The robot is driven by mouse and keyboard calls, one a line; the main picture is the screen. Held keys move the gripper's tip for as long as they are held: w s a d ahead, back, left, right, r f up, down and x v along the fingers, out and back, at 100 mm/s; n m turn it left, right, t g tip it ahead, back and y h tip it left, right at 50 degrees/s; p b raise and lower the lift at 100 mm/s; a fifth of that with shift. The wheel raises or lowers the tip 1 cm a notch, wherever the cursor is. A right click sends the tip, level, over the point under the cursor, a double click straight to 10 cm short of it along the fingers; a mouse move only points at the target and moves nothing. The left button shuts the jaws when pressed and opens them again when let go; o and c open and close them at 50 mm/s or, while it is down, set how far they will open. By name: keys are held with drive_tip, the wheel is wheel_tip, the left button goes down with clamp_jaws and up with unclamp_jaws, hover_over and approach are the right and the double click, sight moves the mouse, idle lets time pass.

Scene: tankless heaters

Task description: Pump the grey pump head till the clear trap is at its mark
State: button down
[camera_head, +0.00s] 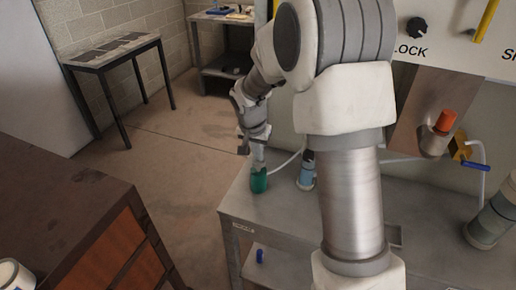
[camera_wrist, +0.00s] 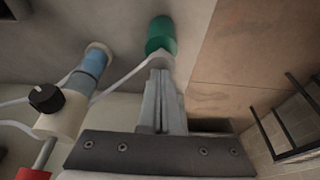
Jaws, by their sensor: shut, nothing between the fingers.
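A teal bottle (camera_head: 259,182) stands near the left end of the grey bench, and it also shows in the wrist view (camera_wrist: 161,35). A pale grey pump head (camera_wrist: 153,63) sits at its top, with a pale tube leading away. My gripper (camera_head: 258,158) is shut and empty, pointing down above the bottle. In the wrist view its fingertips (camera_wrist: 161,74) meet or nearly meet the pump head; I cannot tell whether they touch. The trap (camera_head: 306,175) looks like a light blue cylinder beside the bottle, also in the wrist view (camera_wrist: 95,62). Its mark is not readable.
The grey bench (camera_head: 275,222) has bare surface in front of the bottle. A panel with a black knob (camera_head: 416,27) rises behind. An orange-capped fitting (camera_head: 445,121) and a grey-green canister (camera_head: 492,222) are at right. A brown cabinet (camera_head: 75,225) stands at left.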

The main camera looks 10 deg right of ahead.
wheel_tip(320, 180, down, 3)
drive_tip(key=shift+r+b, duration=0.1)
drive_tip(key=shift+b, duration=1.15)
drive_tip(key=shift+s, duration=0.1)
wheel_tip(320, 180, up, 4)
drive_tip(key=p, duration=0.3)
drive_tip(key=shift+r, duration=0.25)
drive_tip(key=v, duration=1)
drive_tip(key=shift+p, duration=0.35)
